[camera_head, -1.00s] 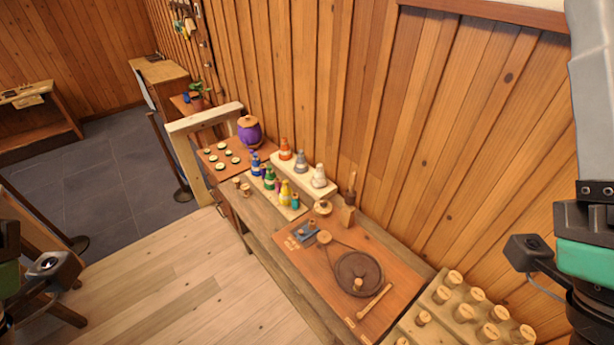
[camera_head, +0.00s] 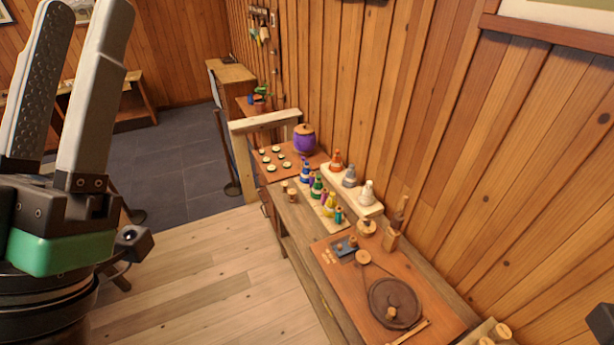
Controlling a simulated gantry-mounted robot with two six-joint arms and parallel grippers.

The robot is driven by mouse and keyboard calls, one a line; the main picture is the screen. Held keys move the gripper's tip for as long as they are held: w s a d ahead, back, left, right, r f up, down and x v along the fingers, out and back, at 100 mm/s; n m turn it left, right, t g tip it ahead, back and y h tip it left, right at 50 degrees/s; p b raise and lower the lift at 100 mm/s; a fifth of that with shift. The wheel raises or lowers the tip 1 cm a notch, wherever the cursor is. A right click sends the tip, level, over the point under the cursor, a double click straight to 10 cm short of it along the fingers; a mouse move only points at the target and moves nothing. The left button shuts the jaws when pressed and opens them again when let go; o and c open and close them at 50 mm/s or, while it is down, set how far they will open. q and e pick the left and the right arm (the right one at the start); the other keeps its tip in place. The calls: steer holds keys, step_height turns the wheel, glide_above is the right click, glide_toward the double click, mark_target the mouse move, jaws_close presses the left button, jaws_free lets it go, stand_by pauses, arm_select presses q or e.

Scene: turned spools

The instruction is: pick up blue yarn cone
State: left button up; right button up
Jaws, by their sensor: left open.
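A small blue cone (camera_head: 305,172), which looks like the blue yarn cone, stands at the far end of a row of coloured cones and spools on a pale board on the bench. A green cone (camera_head: 317,188) and a yellow cone (camera_head: 330,204) stand nearer in the same row. My left gripper (camera_head: 80,22) is large at the left edge, pointing up, with its two fingers apart and nothing between them. It is well away from the cones. My right gripper's fingers are out of view; only a dark part of that arm shows at the lower right edge.
Orange (camera_head: 337,161), grey (camera_head: 349,177) and white (camera_head: 367,193) cones stand on a pale raised block behind the row. A purple jar (camera_head: 304,139) stands beyond. A dark round wheel (camera_head: 394,303) lies nearer on the bench. The wooden wall borders the right.

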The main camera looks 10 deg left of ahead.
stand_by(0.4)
arm_select(q)
steer(key=o, duration=0.8)
